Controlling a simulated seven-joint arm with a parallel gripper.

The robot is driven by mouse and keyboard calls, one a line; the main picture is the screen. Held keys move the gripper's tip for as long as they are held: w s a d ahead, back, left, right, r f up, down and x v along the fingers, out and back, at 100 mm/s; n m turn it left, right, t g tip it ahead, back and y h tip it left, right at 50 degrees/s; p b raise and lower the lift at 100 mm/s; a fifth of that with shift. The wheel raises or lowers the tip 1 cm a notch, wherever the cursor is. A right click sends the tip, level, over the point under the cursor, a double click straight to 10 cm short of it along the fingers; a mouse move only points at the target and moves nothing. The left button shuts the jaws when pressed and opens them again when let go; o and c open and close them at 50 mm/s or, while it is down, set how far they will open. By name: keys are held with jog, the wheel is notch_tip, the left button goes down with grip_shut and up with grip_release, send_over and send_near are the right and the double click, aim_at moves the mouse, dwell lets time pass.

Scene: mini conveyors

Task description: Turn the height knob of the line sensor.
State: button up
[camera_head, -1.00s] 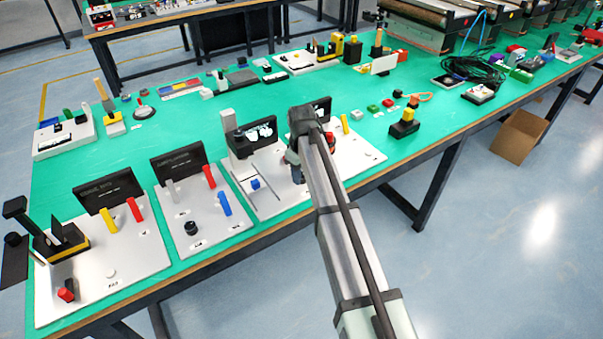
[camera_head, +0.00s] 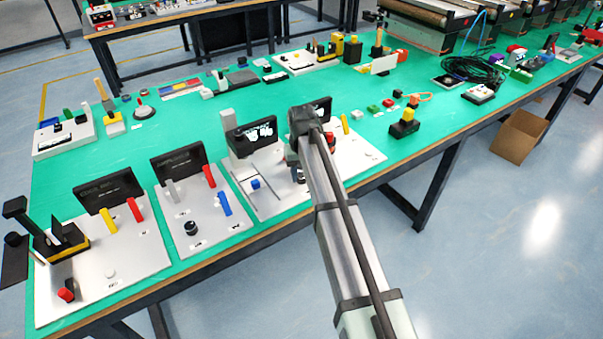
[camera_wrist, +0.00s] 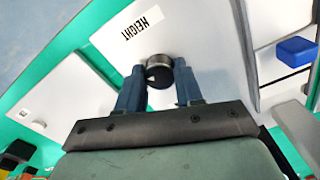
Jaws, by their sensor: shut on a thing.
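The black height knob (camera_wrist: 159,70) with a silver rim stands on a white panel (camera_wrist: 205,35) in the wrist view. The label HEIGHT (camera_wrist: 142,23) is printed beside it. My gripper (camera_wrist: 160,80) has its two blue-grey fingers on either side of the knob, shut on it. In the head view my gripper (camera_head: 298,170) is over the panel (camera_head: 268,206) and mostly hidden by my arm. The knob cannot be made out there. A black display (camera_head: 252,137) with white graphics stands at the back of that panel.
A blue block (camera_wrist: 297,51) is near the fingers in the wrist view. To the left in the head view are panels with a black knob (camera_head: 191,228), coloured levers and a red button (camera_head: 66,295). A yellow-and-black block (camera_head: 405,124) stands to the right on green mat.

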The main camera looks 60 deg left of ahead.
aim_at(302, 175)
dwell(0.4)
jog(key=o, duration=1)
jog(key=shift+o, duration=0.2)
jog(key=shift+r, duration=0.1)
notch_tip(302, 175, up, 14)
jog(key=shift+f, duration=0.25)
